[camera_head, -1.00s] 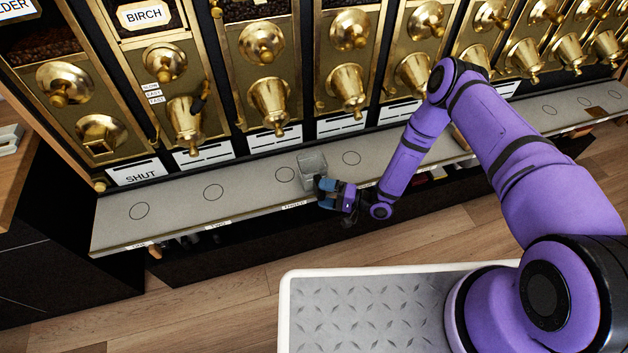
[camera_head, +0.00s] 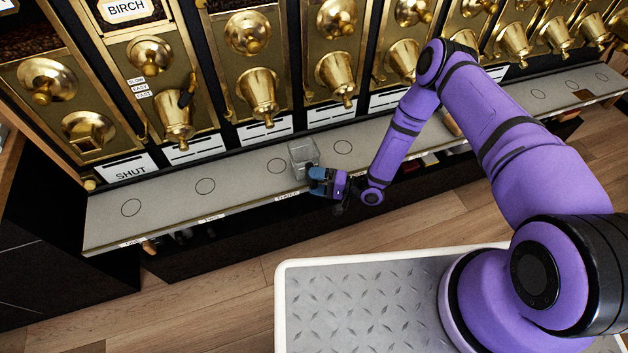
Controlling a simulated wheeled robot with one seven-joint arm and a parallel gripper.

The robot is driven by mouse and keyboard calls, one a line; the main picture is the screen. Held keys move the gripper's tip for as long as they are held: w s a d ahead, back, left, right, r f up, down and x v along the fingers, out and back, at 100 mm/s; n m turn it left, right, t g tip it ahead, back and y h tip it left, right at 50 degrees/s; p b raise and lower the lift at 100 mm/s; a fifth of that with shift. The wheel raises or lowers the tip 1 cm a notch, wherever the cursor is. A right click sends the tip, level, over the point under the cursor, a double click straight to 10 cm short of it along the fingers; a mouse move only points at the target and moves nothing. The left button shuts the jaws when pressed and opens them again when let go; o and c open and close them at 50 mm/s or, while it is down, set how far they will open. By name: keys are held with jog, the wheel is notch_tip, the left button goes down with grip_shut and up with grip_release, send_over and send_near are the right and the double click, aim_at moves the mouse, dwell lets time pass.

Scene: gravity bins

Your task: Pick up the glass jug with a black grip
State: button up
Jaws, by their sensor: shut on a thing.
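The glass jug (camera_head: 302,153) is a clear, square-sided vessel near the front of the grey shelf, just right of a marked circle. My gripper (camera_head: 318,178) is at the jug's near side, low over the shelf's front edge, and is shut on it. The black grip is hidden behind the fingers. The jug looks upright and empty. I cannot tell whether its base touches the shelf.
The grey shelf (camera_head: 160,204) with printed circles runs along a row of brass dispensers (camera_head: 258,92). A spout hangs above and behind the jug. Left of the jug the shelf is clear. Wooden floor (camera_head: 215,290) lies in front.

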notch_tip(320, 180, up, 3)
jog(key=shift+f, duration=0.1)
jog(key=s+d+r, duration=0.1)
jog(key=s+d, duration=0.7)
jog(key=s, duration=0.5)
jog(key=shift+s+d, duration=0.2)
jog(key=shift+s, duration=0.15)
jog(key=shift+r, duration=0.1)
